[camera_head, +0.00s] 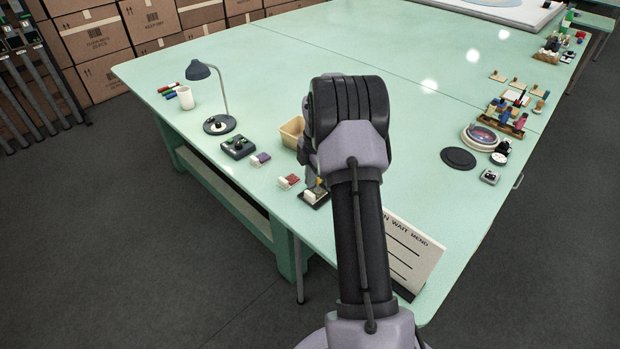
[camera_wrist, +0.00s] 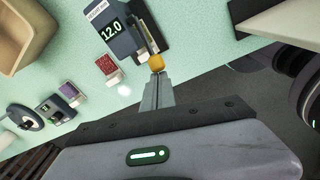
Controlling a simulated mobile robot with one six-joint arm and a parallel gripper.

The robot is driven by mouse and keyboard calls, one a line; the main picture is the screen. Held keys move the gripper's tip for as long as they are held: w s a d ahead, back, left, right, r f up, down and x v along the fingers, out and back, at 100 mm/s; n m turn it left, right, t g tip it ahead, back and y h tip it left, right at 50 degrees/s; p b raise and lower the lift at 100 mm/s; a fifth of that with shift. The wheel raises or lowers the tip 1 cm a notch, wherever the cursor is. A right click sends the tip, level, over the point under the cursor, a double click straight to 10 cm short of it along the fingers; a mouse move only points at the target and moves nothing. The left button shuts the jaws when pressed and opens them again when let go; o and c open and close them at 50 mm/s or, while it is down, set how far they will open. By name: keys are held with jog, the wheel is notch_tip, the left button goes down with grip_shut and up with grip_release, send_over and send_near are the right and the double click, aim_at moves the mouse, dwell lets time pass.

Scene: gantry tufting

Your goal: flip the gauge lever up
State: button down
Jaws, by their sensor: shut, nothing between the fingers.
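The gauge (camera_wrist: 112,17) is a dark box with a display reading 12.0, at the top of the wrist view. Its lever (camera_wrist: 147,36) ends in an orange-yellow knob (camera_wrist: 156,62). In the head view, the gauge (camera_head: 314,197) sits near the table's front edge, partly hidden by my arm. My gripper (camera_wrist: 157,82) is shut and empty, its fingertips right at the knob's near side. I cannot tell whether they touch it. My fingers are hidden behind my arm in the head view.
A red-and-white block (camera_head: 288,181), a purple-and-white block (camera_head: 260,159) and a dark switch box (camera_head: 238,147) stand left of the gauge. A tan bin (camera_head: 291,131) is behind it. A tilted sign board (camera_head: 410,250) stands to the right. The table's middle is clear.

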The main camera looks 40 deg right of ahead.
jog(key=shift+d+r, duration=0.1)
jog(key=shift+r, duration=0.1)
jog(key=d+r+p, duration=0.1)
jog(key=r+p, duration=0.1)
jog(key=p, duration=0.1)
jog(key=shift+w+d, duration=0.1)
jog(key=shift+d, duration=0.2)
jog(key=shift+f, duration=0.15)
jog(key=shift+r+p, duration=0.85)
jog(key=shift+a, duration=0.1)
